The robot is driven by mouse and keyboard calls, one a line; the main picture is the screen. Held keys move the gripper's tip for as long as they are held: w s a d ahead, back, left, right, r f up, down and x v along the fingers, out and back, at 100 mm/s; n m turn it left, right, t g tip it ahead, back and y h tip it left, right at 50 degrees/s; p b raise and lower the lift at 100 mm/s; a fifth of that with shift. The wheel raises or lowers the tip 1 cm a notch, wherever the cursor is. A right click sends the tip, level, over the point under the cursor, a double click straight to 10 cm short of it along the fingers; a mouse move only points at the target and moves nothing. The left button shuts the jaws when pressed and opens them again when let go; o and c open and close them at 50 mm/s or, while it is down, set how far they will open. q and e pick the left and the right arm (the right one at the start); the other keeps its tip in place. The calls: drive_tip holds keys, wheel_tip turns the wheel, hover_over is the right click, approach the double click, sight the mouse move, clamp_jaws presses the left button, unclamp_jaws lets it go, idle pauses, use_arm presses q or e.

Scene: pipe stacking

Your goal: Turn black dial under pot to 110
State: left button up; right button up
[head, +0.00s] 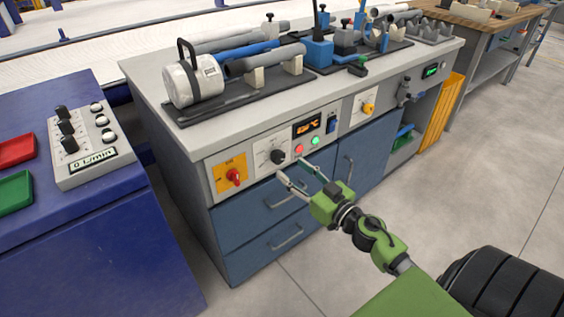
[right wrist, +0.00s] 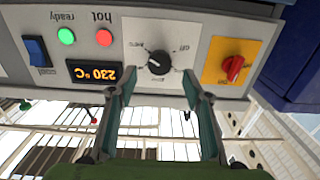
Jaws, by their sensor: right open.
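The black dial (head: 277,157) sits on a white plate on the grey front panel of the workbench, below the white cylindrical pot (head: 193,80). In the right wrist view the dial (right wrist: 159,62) appears upside down, with small markings around it too small to read surely. The orange display (right wrist: 94,73) beside it reads 230 °C, upside down. My right gripper (head: 294,171) is open and empty in front of the panel, close to the dial. In the right wrist view its fingertips (right wrist: 160,82) lie on either side of the dial, apart from it. My left gripper is not in view.
A red switch on a yellow plate (head: 234,177) and red and green lights (head: 307,144) flank the dial. Blue drawers with handles (head: 285,240) lie below. Pipes and fixtures cover the benchtop. A blue cabinet with a control box (head: 85,145) stands left.

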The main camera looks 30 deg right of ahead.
sight(281, 160)
drive_tip(key=w, duration=0.6)
drive_tip(key=shift+a, duration=0.2)
drive_tip(key=shift+c, duration=0.3)
drive_tip(key=c, duration=1)
